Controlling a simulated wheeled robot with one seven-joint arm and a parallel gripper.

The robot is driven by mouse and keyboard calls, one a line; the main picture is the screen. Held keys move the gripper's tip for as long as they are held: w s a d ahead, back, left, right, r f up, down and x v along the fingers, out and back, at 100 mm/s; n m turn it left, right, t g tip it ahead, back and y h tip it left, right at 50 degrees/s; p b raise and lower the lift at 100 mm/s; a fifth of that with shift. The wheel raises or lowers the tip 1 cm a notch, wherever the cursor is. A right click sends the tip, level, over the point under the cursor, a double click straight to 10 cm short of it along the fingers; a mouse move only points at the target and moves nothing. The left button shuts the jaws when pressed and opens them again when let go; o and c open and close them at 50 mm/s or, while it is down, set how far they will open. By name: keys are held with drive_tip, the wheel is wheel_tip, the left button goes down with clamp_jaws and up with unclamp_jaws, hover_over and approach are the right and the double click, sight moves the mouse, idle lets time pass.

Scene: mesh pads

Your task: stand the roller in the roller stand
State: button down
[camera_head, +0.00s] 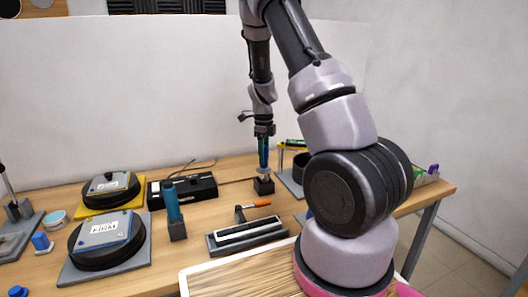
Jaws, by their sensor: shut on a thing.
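My gripper (264,134) points down near the back middle of the table and is shut on the upper part of a slim teal-blue upright thing, which looks like the roller (263,155). The roller is upright, with a pale lower end. Directly below it is a small dark block, which looks like the roller stand (264,186). The pale end is at the top of the block; I cannot tell whether it sits inside or just above it. The fingers are small and dark in this view.
A blue cylinder (172,203) stands in another dark block at left. Two round black devices (108,240) (111,188) lie on pads. A black box (182,190) is behind. An orange-handled tool (253,206) and a grey tray (247,236) lie in front. My arm hides the right side.

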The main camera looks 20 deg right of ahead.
drive_tip(key=shift+f, duration=1.95)
drive_tip(key=shift+c, duration=2.2)
unclamp_jaws()
drive_tip(key=shift+r, duration=0.1)
